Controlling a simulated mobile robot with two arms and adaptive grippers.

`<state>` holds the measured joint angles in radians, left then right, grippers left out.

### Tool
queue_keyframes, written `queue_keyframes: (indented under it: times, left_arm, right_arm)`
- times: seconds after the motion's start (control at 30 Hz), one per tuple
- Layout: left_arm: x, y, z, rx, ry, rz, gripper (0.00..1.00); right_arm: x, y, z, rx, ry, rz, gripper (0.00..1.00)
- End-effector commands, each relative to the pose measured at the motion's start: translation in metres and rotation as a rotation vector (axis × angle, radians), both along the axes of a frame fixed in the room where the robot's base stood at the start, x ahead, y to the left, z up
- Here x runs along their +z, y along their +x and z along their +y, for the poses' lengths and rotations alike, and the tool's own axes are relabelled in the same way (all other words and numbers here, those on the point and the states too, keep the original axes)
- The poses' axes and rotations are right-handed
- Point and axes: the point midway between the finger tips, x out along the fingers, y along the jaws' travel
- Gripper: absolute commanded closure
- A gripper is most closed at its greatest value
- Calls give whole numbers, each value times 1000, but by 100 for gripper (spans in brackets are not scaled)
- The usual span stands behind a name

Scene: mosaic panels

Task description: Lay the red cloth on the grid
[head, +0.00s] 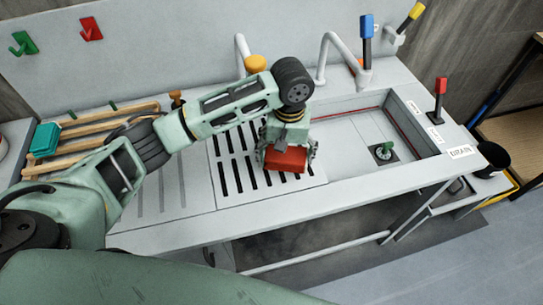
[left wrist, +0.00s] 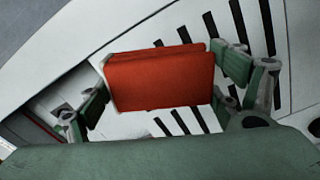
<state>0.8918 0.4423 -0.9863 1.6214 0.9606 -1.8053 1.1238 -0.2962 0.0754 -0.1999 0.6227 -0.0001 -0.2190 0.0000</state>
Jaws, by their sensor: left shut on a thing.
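The red cloth (head: 286,159) is a folded, block-like bundle over the slotted grid (head: 233,186) beside the sink. My left gripper (head: 288,152) points down and is shut on the cloth. In the left wrist view the cloth (left wrist: 160,77) sits between the two green fingers (left wrist: 165,85), with dark grid slots (left wrist: 210,30) behind and below it. I cannot tell whether the cloth touches the grid. My right gripper is not in view.
Taps (head: 330,55) stand behind. A wooden rack (head: 85,138) and a teal block (head: 45,138) are at the left. The counter's front edge (head: 270,225) is clear.

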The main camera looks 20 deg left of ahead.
Motion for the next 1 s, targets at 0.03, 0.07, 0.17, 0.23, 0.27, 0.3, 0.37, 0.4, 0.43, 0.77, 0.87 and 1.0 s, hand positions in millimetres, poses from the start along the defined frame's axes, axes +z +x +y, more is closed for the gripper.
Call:
queue_keyframes:
  times: [0.03,0.07,0.17,0.23,0.27,0.3,0.37,0.4,0.43,0.77,0.87,1.0]
  left_arm:
    - [-4,3,13,5,4,3,36]
    - [-8,5,18,4,3,3,36]
    - [-18,9,31,2,2,2,36]
    - [-22,11,37,0,0,1,36]
    - [-23,12,38,-1,0,1,36]
    - [-25,12,39,-1,-1,0,36]
    - [-30,12,40,-1,0,2,36]
    - [-34,12,41,-1,0,3,36]
    - [-39,12,41,-1,0,2,36]
    - [-66,12,40,-2,-1,-2,36]
    - [-65,12,40,-2,-1,-1,36]
    - [-68,12,40,-1,-1,0,36]
  right_arm:
    - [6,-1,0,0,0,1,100]
    - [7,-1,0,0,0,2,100]
    - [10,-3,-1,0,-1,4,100]
    - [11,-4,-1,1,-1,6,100]
    - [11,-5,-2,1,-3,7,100]
    - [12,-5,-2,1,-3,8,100]
    - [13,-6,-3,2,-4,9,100]
    - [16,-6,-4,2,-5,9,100]
    - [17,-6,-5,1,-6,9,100]
    - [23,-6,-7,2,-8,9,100]
    - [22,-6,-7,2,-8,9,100]
    - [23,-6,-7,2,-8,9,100]
